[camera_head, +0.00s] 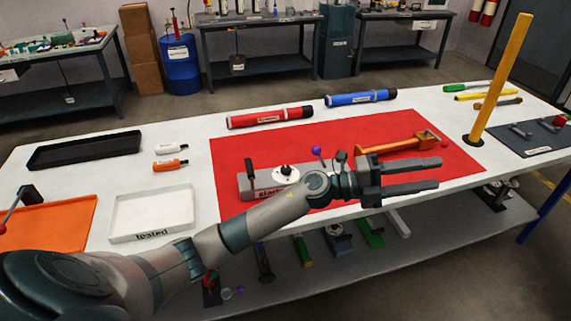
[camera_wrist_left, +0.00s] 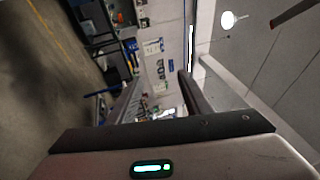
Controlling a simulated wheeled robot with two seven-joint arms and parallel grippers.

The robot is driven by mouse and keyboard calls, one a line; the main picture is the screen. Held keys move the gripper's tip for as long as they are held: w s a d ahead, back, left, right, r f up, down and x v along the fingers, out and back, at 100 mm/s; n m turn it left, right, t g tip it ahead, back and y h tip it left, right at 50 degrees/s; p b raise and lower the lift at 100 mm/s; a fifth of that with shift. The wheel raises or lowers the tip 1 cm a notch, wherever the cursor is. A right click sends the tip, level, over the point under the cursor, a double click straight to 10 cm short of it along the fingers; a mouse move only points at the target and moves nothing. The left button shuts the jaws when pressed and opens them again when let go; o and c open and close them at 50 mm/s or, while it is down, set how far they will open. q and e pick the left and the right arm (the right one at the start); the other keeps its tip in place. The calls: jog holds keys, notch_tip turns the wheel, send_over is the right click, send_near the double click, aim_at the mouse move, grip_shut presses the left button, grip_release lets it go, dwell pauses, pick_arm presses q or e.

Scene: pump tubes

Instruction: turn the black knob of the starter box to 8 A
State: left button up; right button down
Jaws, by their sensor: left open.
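The starter box (camera_head: 262,184) is a grey box on the red mat (camera_head: 235,155), with a white dial on top. Its black knob (camera_head: 286,170) sits on the dial; which mark it points at is too small to read. My left arm crosses in front of the box and hides part of its front and label. My left gripper (camera_head: 438,173) is open and empty, to the right of the box and in front of the mat's right part, apart from the knob. In the left wrist view its fingers (camera_wrist_left: 160,100) point out into the room with nothing between them. My right gripper is not in view.
An orange tool (camera_head: 400,145) lies on the mat's right. A red tube (camera_head: 270,117) and a blue tube (camera_head: 360,98) lie behind it. A yellow post (camera_head: 500,80) stands right. A white tray (camera_head: 150,214), black tray (camera_head: 85,149) and orange tray (camera_head: 60,222) are left.

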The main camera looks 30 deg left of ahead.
pick_arm(q)
jog(key=w+a+f+m+g+y, duration=0.2)
jog(key=a+f+m+g+y, duration=0.15)
jog(key=a+y, duration=0.2)
jog(key=w+a+f+m+g+y, duration=0.2)
jog(key=a+m+g+y, duration=0.2)
jog(key=a+m, duration=0.15)
jog(key=a+r+n+y, duration=0.1)
jog(key=a+r+y, duration=0.1)
jog(key=a, duration=0.6)
jog(key=s+a+r+n+g+y, duration=0.1)
jog(key=a+r+y, duration=0.2)
jog(key=a, duration=0.6)
jog(key=a+r+n+g+y, duration=0.1)
jog(key=a+r+y, duration=0.1)
jog(key=a, duration=0.7)
jog(key=shift+s+a+r+n+y, duration=0.25)
jog(key=shift+n+y, duration=0.05)
jog(key=shift+y, duration=0.55)
jog(key=shift+f+g, duration=0.1)
jog(key=shift+g, duration=0.15)
